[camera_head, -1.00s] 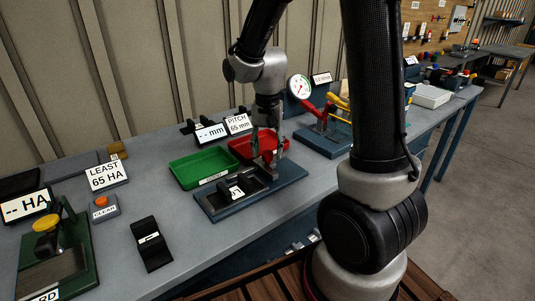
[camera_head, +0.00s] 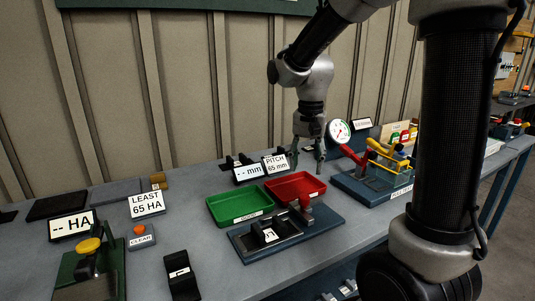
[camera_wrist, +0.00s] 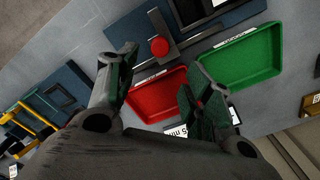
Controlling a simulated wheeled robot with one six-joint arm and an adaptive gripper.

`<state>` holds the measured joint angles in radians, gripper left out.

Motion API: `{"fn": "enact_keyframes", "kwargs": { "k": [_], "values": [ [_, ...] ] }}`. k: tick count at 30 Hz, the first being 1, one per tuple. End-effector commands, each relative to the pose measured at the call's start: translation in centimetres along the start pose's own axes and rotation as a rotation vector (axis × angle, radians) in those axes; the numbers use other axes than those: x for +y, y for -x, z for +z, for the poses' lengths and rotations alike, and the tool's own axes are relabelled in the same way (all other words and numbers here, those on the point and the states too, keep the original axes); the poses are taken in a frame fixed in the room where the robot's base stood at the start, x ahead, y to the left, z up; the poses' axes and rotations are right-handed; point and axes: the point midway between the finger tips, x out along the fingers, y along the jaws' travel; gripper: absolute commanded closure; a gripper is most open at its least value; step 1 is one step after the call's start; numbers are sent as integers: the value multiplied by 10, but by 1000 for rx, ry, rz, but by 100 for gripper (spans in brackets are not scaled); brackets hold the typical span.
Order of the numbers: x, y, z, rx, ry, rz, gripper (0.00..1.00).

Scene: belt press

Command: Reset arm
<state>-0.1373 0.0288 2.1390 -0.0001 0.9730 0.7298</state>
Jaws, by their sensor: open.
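My gripper (camera_head: 307,165) hangs open and empty above the back of the bench, over the rear side of the red tray (camera_head: 272,187). In the wrist view my gripper (camera_wrist: 160,88) has its two fingers spread apart with the red tray (camera_wrist: 158,103) below and between them. The green tray (camera_head: 240,219) sits left of the red tray; both trays look empty. In front of them stands a blue-based fixture (camera_head: 325,224) with a red knob and a black part bearing a white label.
A gauge press with a dial (camera_head: 340,132) and yellow handles stands to the right. At left are a green hardness tester (camera_head: 68,268), a CLEAR button box (camera_head: 141,237) and a black block (camera_head: 182,276). Sign cards stand behind the trays. Bare bench shows between these things.

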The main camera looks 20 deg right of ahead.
Motion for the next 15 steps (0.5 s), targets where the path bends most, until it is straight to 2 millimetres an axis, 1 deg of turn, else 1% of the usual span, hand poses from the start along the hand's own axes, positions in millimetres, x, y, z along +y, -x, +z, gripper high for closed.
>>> {"fn": "enact_keyframes", "kwargs": {
  "k": [5, 8, 9, 10, 12, 15],
  "values": [
    [0, 0, 0, 0, 51, 0, 49],
    [4, -5, 5, -13, 167, 9, 49],
    [10, -11, 12, -28, 231, 19, 49],
    [16, -11, 18, -32, 284, 21, 49],
    [34, -4, 34, -19, 394, 10, 49],
    [57, 7, 53, 14, 495, -8, 49]
  ]
}}
